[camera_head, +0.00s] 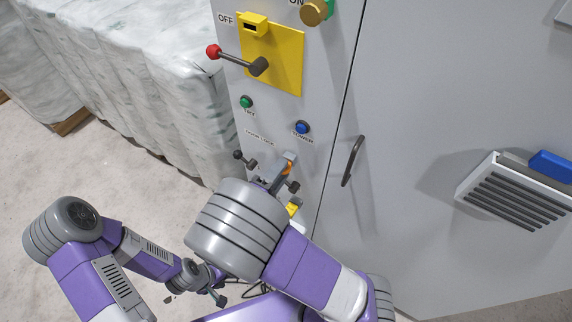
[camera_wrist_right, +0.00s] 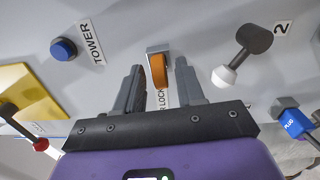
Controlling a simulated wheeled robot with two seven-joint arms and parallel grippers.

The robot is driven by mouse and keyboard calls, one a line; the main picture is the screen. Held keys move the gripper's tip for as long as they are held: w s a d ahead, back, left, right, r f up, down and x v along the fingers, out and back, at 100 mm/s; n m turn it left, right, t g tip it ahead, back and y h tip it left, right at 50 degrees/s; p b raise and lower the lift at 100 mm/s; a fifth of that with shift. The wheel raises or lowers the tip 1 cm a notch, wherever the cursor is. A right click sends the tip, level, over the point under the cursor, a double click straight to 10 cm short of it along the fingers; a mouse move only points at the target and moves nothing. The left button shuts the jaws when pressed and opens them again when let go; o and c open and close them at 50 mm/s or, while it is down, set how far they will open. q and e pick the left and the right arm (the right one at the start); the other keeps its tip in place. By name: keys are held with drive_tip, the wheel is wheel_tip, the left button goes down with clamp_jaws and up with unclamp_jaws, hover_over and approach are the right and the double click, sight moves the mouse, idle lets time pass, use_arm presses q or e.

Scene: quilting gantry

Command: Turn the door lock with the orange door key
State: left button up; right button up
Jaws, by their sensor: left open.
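The orange door key (camera_wrist_right: 158,72) sits in the grey door lock housing (camera_wrist_right: 157,48) on the panel. It shows as a small orange patch (camera_head: 287,168) in the head view, partly covered by my right arm. My right gripper (camera_wrist_right: 159,66) is open, with one finger on each side of the key. Gaps show between the key and both fingers in the wrist view. The DOOR LOCK label is partly hidden behind the key and finger. My left gripper (camera_head: 214,291) is open and empty, low in front of the panel and away from the lock.
Above the lock are a green button (camera_head: 246,102), a blue TOWER button (camera_head: 302,127) and a red-knobbed lever (camera_head: 236,58). A white-tipped lever (camera_wrist_right: 240,58) is close beside the lock. A door handle (camera_head: 352,161) is on the right; wrapped bales (camera_head: 150,75) stand left.

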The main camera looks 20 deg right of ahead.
drive_tip(key=shift+c, duration=0.4)
clamp_jaws()
drive_tip(key=n+p, duration=0.3)
drive_tip(key=shift+n, duration=0.4)
drive_tip(key=n+p, duration=0.3)
drive_tip(key=shift+n, duration=0.4)
